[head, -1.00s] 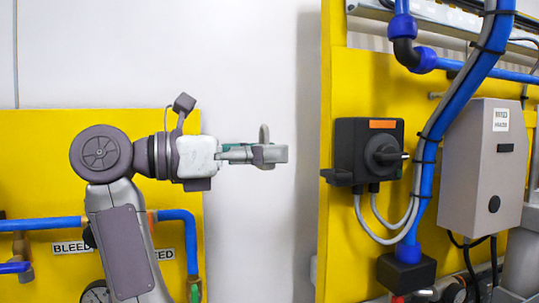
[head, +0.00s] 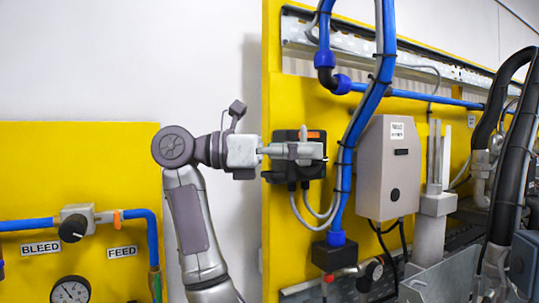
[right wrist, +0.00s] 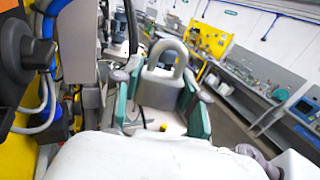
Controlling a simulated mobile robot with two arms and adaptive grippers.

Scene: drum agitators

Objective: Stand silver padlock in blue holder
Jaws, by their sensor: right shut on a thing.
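The silver padlock (right wrist: 158,93) is upright between the green-padded fingers of my right gripper (right wrist: 160,108) in the right wrist view, shackle up. In the head view my right gripper (head: 300,151) points right and overlaps the black rotary switch box (head: 285,165) on the yellow panel; whether it touches the box I cannot tell. The padlock is small and hard to make out against the box there. I cannot make out a blue holder in either view. My left gripper is not in view.
A grey box (head: 387,168), a blue pipe (head: 352,125) and thick black hoses (head: 510,150) are to the right of my gripper. A yellow board with a gauge (head: 70,291) and valve (head: 75,222) is at left. The wrist view shows workbenches (right wrist: 250,90) far off.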

